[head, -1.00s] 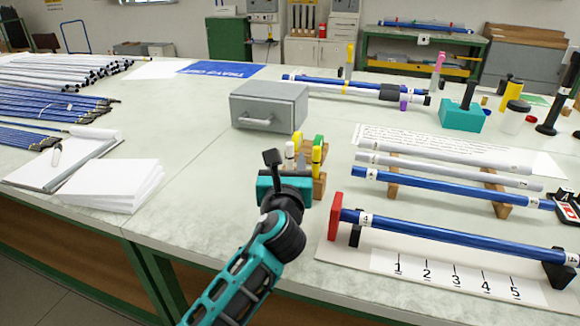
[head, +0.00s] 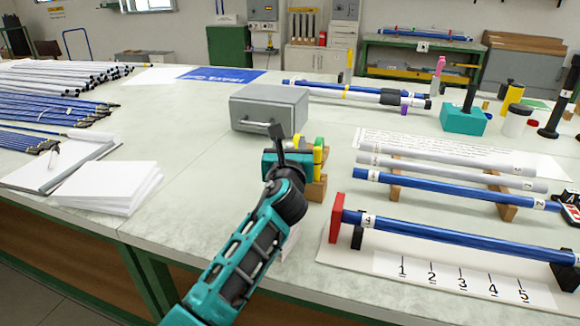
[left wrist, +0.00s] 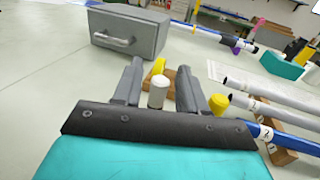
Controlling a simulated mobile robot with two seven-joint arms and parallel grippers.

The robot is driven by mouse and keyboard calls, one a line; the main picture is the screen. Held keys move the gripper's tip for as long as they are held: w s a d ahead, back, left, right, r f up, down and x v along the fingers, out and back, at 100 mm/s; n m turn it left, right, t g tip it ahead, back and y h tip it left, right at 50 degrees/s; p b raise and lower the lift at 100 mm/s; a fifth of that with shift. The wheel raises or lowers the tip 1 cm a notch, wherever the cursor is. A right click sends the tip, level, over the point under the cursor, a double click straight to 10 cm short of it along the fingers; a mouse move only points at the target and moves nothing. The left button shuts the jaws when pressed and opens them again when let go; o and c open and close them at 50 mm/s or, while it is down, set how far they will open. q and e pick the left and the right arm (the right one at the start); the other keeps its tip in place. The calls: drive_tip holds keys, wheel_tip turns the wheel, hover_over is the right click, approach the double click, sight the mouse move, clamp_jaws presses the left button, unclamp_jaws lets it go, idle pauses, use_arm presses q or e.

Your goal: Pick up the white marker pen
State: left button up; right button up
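The white marker pen (left wrist: 157,92) stands upright in the left wrist view, between the two fingers of my left gripper (left wrist: 161,68). The fingers are open, with a visible gap on both sides of the pen. In the head view my left gripper (head: 287,152) is at the wooden pen holder (head: 316,190) and hides the white pen. A yellow marker (head: 318,156) and a green-capped marker (head: 319,141) show beside the gripper. In the left wrist view a yellow cap (left wrist: 219,103) is just outside the right finger. My right gripper is not in view.
A grey metal box (head: 268,108) stands behind the gripper. Blue and grey rods (head: 450,190) lie on supports to the right. A paper stack (head: 108,187) and a clipboard (head: 60,165) lie at the left. The table between the papers and the box is clear.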

use_arm(q)
clamp_jaws()
drive_tip(key=shift+r, duration=0.15)
